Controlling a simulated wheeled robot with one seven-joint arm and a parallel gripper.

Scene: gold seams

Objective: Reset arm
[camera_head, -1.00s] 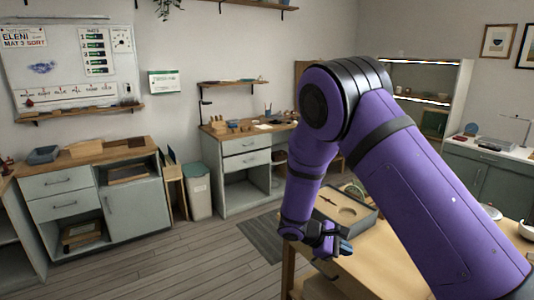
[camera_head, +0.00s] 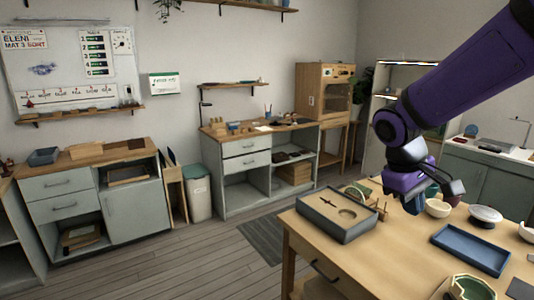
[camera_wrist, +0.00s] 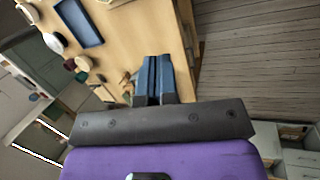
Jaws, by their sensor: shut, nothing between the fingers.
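My purple arm reaches in from the right of the head view, and my gripper (camera_head: 412,207) hangs over the wooden table (camera_head: 380,262). In the wrist view my gripper (camera_wrist: 155,60) has its two blue fingers side by side, shut with nothing between them. The table (camera_wrist: 145,25) lies beyond the fingers. In the head view the gripper is close to a grey box with shaped hollows (camera_head: 342,224), which stands to its left. I cannot tell the exact height of the gripper above the table.
A blue tray (camera_head: 471,249), a white bowl (camera_head: 438,208), a lidded dish (camera_head: 485,216) and a green dish (camera_head: 470,288) are on the table. A cabinet (camera_head: 250,170) stands at the back. The floor (camera_head: 215,262) left of the table is clear.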

